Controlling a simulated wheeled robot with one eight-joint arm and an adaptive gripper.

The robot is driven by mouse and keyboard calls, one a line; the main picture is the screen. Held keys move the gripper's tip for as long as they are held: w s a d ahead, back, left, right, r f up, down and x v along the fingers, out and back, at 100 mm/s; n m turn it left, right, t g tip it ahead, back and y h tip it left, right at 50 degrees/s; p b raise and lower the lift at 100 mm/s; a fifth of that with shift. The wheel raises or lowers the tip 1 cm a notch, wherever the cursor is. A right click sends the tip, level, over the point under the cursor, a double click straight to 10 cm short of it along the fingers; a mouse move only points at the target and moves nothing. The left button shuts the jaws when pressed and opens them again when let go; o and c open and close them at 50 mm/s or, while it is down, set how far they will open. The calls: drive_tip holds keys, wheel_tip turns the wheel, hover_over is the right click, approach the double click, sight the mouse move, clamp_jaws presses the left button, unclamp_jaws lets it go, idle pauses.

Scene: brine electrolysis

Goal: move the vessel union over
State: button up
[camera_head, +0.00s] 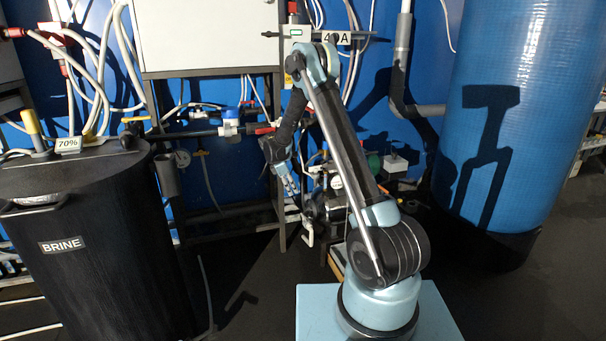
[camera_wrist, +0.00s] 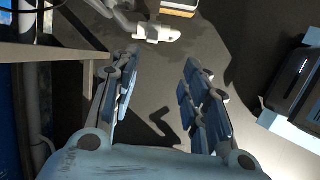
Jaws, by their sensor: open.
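My gripper (camera_head: 290,186) hangs at the end of my bent arm, in front of the metal stand and pointing down in the camera_head view. In the camera_wrist view its two fingers (camera_wrist: 162,64) are spread apart with nothing between them. A white pipe fitting (camera_wrist: 153,33), perhaps the vessel union, sits on a grey pipe beyond the fingertips, apart from them. A white fitting (camera_head: 308,233) shows low beside the stand in the camera_head view; I cannot tell whether it is the same piece. No label marks the union.
A black barrel labelled BRINE (camera_head: 105,255) stands at left and a tall blue tank (camera_head: 520,110) at right. A metal stand (camera_head: 279,215) carries a white cabinet (camera_head: 205,35), pipes and hoses. Pumps and valves crowd behind my arm. Dark floor (camera_head: 240,285) lies open between barrel and arm.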

drive_tip(key=s+d+r+m, duration=0.3)
drive_tip(key=s+d+r, duration=0.2)
drive_tip(key=r, duration=0.5)
drive_tip(key=shift+d+r+y, duration=0.2)
drive_tip(key=shift+d+y, duration=0.1)
drive_tip(key=shift+d, duration=0.15)
